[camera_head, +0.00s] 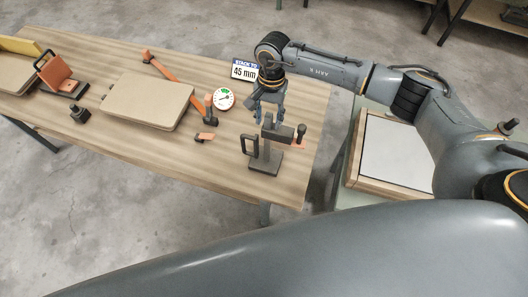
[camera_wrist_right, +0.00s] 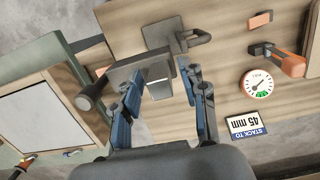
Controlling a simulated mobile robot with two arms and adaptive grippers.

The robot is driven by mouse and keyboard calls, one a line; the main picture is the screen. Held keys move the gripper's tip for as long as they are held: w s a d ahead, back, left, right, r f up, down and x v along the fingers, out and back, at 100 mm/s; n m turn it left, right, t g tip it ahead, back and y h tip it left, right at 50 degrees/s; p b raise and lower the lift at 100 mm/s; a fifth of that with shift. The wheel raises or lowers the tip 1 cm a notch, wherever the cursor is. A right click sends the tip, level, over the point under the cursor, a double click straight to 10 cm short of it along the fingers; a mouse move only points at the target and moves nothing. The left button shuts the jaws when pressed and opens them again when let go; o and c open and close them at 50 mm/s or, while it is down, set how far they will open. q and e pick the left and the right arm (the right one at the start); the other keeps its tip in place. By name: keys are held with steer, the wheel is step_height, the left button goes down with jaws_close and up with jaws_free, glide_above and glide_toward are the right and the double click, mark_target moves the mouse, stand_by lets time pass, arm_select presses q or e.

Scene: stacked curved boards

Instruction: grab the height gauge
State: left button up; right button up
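The height gauge (camera_head: 266,157) stands upright near the right end of the wooden table, with a dark base, a loop handle on its left and a crossbar with a black knob and an orange part. My right gripper (camera_head: 268,112) is above it, pointing down, fingers apart. In the right wrist view, the gauge (camera_wrist_right: 160,84) has its column top between the spread fingers of my right gripper (camera_wrist_right: 164,76). I see no clear grip on it; contact cannot be told. My left gripper is out of view.
A "STACK TO 45 mm" sign (camera_head: 244,70), a round dial (camera_head: 223,98) and an orange-armed tool (camera_head: 210,107) are near the gauge. Stacked curved boards (camera_head: 147,101) lie mid-table. A small orange block (camera_head: 205,137) lies left of the gauge. A tray (camera_head: 394,150) stands right.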

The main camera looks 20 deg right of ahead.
jaws_close()
steer(key=shift+w+r, duration=0.1)
steer(key=shift+w, duration=0.05)
